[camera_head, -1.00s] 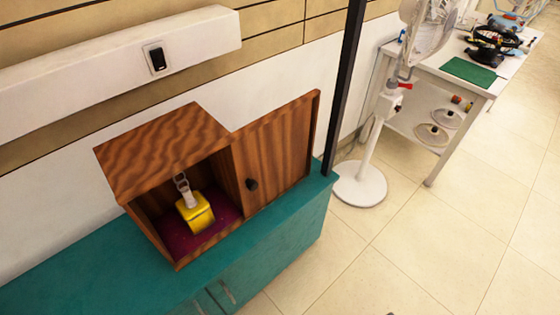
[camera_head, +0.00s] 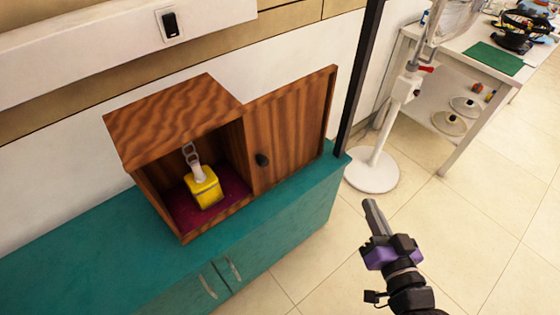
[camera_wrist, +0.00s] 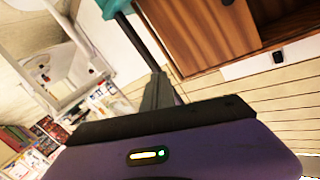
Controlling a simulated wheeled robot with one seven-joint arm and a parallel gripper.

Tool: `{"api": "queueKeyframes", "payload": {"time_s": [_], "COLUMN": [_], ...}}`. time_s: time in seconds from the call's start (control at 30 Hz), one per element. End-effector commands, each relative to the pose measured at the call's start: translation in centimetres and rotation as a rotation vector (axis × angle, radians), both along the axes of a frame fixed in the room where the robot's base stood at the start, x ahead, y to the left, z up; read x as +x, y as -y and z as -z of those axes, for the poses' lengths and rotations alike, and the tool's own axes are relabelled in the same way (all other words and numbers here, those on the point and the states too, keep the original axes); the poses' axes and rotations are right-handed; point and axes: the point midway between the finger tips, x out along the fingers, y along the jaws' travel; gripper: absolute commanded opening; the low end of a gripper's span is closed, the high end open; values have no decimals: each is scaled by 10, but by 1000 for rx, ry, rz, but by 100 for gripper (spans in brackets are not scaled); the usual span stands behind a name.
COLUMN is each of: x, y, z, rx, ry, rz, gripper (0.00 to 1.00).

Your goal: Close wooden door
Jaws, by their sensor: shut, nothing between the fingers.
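The wooden door (camera_head: 292,128) stands wide open, swung out to the right of a small wooden box (camera_head: 180,112). A dark round knob (camera_head: 262,159) is on the door's near face. Inside the box a yellow object (camera_head: 203,190) with a pale chain-like handle sits on a dark red floor. My gripper (camera_head: 371,206) is shut and empty, in front and to the right of the door, apart from it. In the wrist view my gripper (camera_wrist: 160,82) shows its fingers together, with the wooden door (camera_wrist: 200,32) beyond.
The box stands on a teal cabinet (camera_head: 90,240) against the wall. A black post (camera_head: 360,75) rises just right of the door. A white fan stand (camera_head: 372,168) and a white table (camera_head: 455,75) are farther right. The tiled floor around my gripper is clear.

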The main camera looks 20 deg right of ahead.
Motion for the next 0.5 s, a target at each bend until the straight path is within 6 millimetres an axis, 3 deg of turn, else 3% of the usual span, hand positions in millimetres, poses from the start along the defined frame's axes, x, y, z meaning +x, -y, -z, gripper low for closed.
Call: {"api": "queueKeyframes", "payload": {"time_s": [0.03, 0.27, 0.4, 0.5], "x": [20, 102, 145, 168], "y": [11, 40, 43, 34], "z": [6, 23, 16, 7], "rx": [48, 321, 487, 603], "ry": [9, 13, 18, 14], "rz": [6, -64, -177, -294], "gripper": [0, 0, 0, 0]}}
